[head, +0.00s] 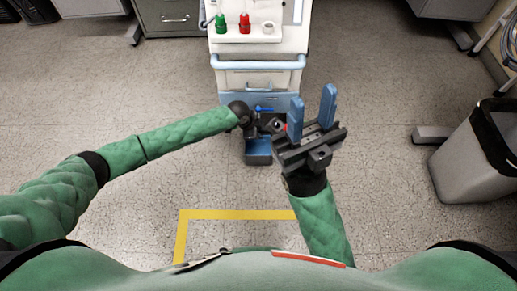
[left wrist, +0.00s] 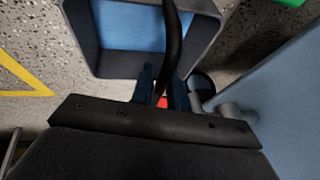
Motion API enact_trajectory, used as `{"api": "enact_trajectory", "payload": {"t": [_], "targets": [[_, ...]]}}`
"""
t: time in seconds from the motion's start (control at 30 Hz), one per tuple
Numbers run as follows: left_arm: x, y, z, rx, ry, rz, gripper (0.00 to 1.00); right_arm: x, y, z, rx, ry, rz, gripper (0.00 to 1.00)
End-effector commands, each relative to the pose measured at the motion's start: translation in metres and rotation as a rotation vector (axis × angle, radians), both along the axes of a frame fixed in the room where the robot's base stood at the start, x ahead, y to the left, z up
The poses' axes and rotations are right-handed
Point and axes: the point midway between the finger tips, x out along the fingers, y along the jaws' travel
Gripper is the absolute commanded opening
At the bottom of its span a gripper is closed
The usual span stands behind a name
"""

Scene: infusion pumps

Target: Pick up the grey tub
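A grey tub (left wrist: 82,45) with a blue inside fills the top of the left wrist view. In the head view the tub (head: 258,158) is low in front of the cart. A black curved handle (left wrist: 174,45) runs across the tub to my left gripper. My left gripper (head: 263,110) is at the cart's front, above the tub. In the left wrist view its fingers (left wrist: 163,88) are close together with the handle between them. I cannot tell whether the tub is clear of its support. My right gripper (head: 312,108) is open and empty, right of the tub.
The cart (head: 258,80) carries a green bottle (head: 220,24), a red bottle (head: 245,24) and a pale cup (head: 267,28). A grey waste bin (head: 468,160) stands at the right. Yellow tape (head: 235,214) marks the floor. Floor left and right of the cart is clear.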

Motion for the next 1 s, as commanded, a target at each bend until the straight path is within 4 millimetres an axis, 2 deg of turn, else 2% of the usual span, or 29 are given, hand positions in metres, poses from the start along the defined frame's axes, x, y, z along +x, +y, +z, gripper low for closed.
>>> {"api": "enact_trajectory", "payload": {"t": [0.03,0.1,0.33,0.43,1.0], "targets": [[0.0014,-0.0033,-0.0083,-0.001,0.000,0.000,0.16,0.0000,-0.0007,-0.0101,-0.004,0.018,-0.003,0.34],[0.0025,-0.0057,-0.0114,-0.001,-0.001,0.000,0.16,0.0000,-0.0010,-0.0153,-0.008,0.033,-0.005,0.34],[0.0025,-0.0062,-0.0115,-0.001,0.000,0.000,0.16,-0.0006,-0.0019,-0.0176,-0.009,0.047,-0.008,0.34],[0.0023,-0.0061,-0.0116,-0.001,0.000,0.000,0.00,-0.0003,-0.0022,-0.0166,-0.009,0.043,-0.008,0.34],[0.0020,-0.0058,-0.0121,-0.001,0.000,0.000,0.00,0.0007,-0.0023,-0.0133,-0.008,0.030,-0.009,0.34]]}}
